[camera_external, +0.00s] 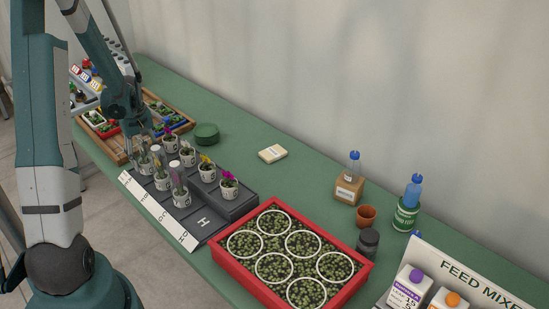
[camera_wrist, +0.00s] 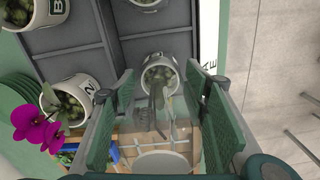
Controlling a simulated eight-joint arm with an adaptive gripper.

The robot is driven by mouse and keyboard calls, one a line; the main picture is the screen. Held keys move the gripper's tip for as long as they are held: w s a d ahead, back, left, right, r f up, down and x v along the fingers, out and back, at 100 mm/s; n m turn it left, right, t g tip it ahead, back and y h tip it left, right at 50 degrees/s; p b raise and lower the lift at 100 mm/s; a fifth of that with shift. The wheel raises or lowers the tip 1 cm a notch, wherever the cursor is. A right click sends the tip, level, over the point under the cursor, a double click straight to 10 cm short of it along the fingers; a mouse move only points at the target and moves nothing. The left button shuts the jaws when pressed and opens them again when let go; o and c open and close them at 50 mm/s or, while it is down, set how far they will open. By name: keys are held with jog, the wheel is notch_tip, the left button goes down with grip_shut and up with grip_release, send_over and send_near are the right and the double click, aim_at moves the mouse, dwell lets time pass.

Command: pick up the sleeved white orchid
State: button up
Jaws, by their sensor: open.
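In the wrist view a white pot of green moss (camera_wrist: 160,74) stands in a dark tray cell, with a clear sleeve (camera_wrist: 157,108) rising from it towards the camera. A pale round shape (camera_wrist: 162,161) at the sleeve's near end may be the white bloom; I cannot tell for sure. My gripper (camera_wrist: 160,118) is open, its green-padded fingers on either side of the sleeve, with no clear contact. In the external view my gripper (camera_external: 138,136) is over the far left end of the pot tray (camera_external: 210,228), near the sleeved pots (camera_external: 162,182), and partly hides them.
A magenta orchid (camera_wrist: 36,131) in a white pot (camera_wrist: 72,96) stands close left of my fingers. Several unsleeved pots (camera_external: 207,173) fill the tray's back row. A wooden tray (camera_external: 118,149) lies beyond, and a red crate (camera_external: 219,259) stands at right.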

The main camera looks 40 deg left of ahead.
aim_at(135, 135)
dwell(0.4)
jog(key=c, duration=0.8)
jog(key=shift+o, duration=0.2)
jog(key=shift+r, duration=0.25)
jog(key=shift+r, duration=4.8)
